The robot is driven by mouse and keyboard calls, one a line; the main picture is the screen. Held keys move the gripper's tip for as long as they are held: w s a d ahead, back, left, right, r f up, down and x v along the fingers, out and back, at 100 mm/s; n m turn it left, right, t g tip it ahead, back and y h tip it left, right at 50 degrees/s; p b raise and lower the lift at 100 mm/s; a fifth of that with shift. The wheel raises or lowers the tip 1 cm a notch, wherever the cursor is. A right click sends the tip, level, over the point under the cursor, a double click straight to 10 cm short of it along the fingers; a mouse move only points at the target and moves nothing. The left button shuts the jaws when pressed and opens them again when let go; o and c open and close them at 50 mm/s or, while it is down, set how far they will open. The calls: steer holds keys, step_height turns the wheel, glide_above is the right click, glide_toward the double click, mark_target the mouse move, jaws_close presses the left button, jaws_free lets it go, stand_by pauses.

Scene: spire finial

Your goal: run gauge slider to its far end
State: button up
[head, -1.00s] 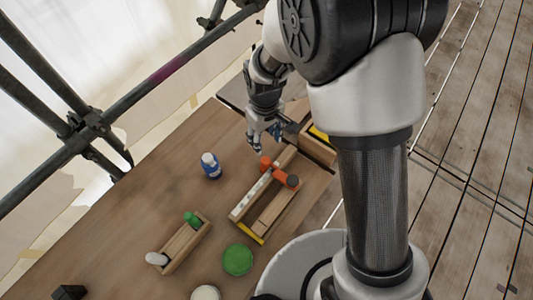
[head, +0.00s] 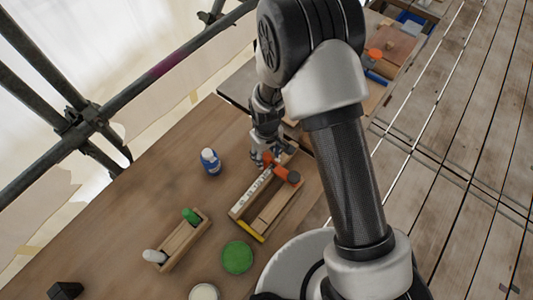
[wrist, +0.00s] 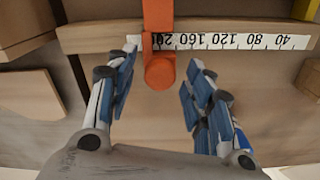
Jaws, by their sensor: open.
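The gauge slider (wrist: 158,68) is an orange block with a rounded knob, on a wooden gauge with a white number strip (wrist: 235,41). In the wrist view it sits at the high-number end, near 200. The gauge (head: 272,208) also shows in the head view, with the orange slider (head: 281,172) at its upper end, partly behind my fingers. My gripper (wrist: 163,78) is open, with one finger on each side of the slider knob. In the head view my gripper (head: 264,160) is low over that end.
A blue and white bottle (head: 210,162) stands left of the gauge. A wooden tray (head: 184,238) holds a green piece and a white one. A green disc (head: 237,258) lies nearby, with a pale round thing (head: 204,292) below it. The tabletop left of the bottle is clear.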

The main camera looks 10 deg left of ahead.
jaws_close()
stand_by(0.5)
